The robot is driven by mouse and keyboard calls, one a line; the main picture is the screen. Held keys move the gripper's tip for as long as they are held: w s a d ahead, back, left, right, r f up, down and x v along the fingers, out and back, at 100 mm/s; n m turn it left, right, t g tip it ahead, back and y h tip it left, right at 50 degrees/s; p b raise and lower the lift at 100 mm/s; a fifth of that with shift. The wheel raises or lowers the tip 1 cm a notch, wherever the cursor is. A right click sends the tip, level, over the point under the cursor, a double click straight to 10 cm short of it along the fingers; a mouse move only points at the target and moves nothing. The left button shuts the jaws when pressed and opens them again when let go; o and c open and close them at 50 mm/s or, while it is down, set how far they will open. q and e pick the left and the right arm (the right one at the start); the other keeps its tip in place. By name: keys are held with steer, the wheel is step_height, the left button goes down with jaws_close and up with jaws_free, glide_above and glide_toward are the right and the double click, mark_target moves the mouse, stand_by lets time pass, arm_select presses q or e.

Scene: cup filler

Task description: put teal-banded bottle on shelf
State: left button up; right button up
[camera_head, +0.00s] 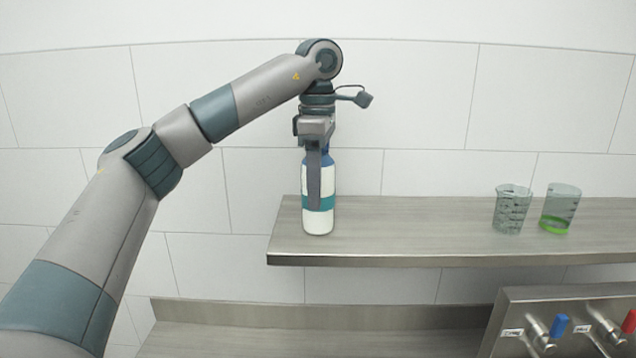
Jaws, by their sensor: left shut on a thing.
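The teal-banded bottle (319,219) is white with a teal band and a blue top. It is upright at the left end of the shelf (420,227), its base over the shelf top; I cannot tell for sure whether it touches. My left gripper (315,190) points down from above and is shut on the bottle, one finger covering part of its front. My right gripper is not in view.
Two clear measuring cups stand to the right on the shelf: one looks empty (511,210), the other (559,210) holds some green liquid. A metal panel with a blue tap (559,325) and a red tap (629,320) is below right. The shelf's middle is clear.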

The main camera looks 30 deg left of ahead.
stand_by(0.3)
arm_select(q)
steer(key=o, duration=1.5)
steer(key=shift+s, duration=0.1)
steer(key=shift+r, duration=0.15)
step_height(320, 180, up, 12)
steer(key=shift+f+b, duration=0.1)
steer(key=shift+b, duration=0.75)
